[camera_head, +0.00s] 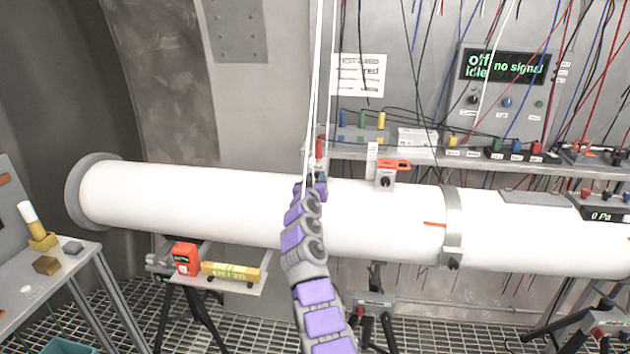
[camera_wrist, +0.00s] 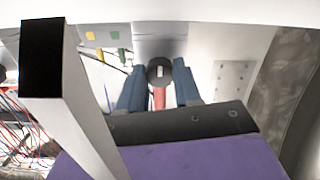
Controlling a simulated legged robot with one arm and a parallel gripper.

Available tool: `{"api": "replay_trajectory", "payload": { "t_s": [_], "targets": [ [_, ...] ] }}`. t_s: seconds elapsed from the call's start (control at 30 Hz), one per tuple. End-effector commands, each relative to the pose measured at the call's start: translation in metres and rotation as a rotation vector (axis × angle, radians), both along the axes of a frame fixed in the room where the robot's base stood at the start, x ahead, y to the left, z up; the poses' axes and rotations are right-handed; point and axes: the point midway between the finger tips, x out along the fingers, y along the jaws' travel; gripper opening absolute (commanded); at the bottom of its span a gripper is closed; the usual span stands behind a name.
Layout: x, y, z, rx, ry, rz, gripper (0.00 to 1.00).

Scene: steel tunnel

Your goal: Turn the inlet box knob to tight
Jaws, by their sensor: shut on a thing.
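In the wrist view, a dark round knob (camera_wrist: 160,68) with a pale mark on its face and a red part (camera_wrist: 159,98) below it sits between the two blue-grey fingers of my gripper (camera_wrist: 159,76). The fingers are shut on this knob. In the head view, my gripper (camera_head: 314,188) reaches over the top of the white pipe (camera_head: 210,205), and the arm hides the held knob. A red piece (camera_head: 319,148) shows just beyond the fingers. The knob's markings are too small to read.
To the right, a small box with a black knob and orange top (camera_head: 386,178) sits on the pipe. A shelf (camera_head: 460,157) with coloured connectors runs behind. Cables hang before the meter panel (camera_head: 506,66). A side table (camera_head: 45,285) stands left.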

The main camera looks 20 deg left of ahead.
Motion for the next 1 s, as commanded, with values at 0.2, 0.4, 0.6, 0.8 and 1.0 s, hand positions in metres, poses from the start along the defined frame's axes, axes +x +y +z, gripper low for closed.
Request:
{"api": "replay_trajectory", "payload": {
  "t_s": [0.2,0.4,0.6,0.8,1.0],
  "targets": [
    [-0.0003,0.002,-0.0086,0.001,0.014,0.001,0.03],
    [-0.0004,0.0021,-0.0084,0.0,0.013,0.001,0.35],
    [-0.0012,0.0014,-0.0039,0.001,0.007,0.001,0.54],
    [-0.001,-0.0008,-0.0005,0.006,0.005,0.0,0.59],
    [-0.0007,-0.0026,0.0008,0.006,0.002,0.0,0.59]
  ]
}}
